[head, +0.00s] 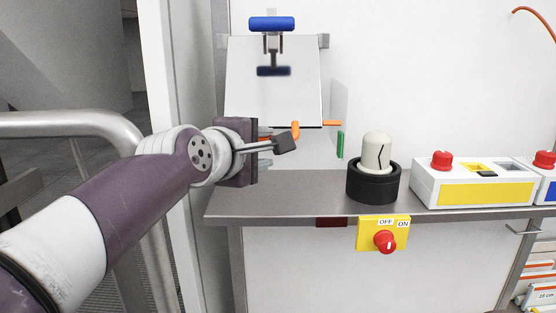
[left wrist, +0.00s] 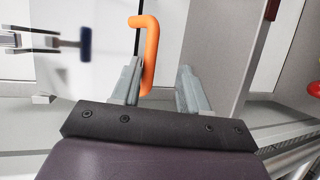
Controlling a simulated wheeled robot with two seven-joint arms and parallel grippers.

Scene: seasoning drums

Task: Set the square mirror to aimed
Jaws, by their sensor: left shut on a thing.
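The square mirror (head: 245,95) is a pale tilted panel between grey brackets above the counter. It reflects a dark blue bar. An orange handle (head: 295,130) shows at its lower edge; the bent orange handle also shows in the left wrist view (left wrist: 149,50). My left gripper (head: 287,142) is at the handle, below the mirror. In the left wrist view its fingers (left wrist: 158,75) are spaced apart, with the handle's lower end at the left finger; the gripper is shut on it. The exact contact is partly hidden. My right gripper is not in view.
A blue-ended fixture (head: 272,24) projects above the mirror. A thin clear panel with a green strip (head: 340,145) stands to its right. On the counter (head: 290,207) are a black-based white knob (head: 375,185) and a yellow-white button box (head: 470,190). A red OFF/ON switch (head: 385,241) is on the front.

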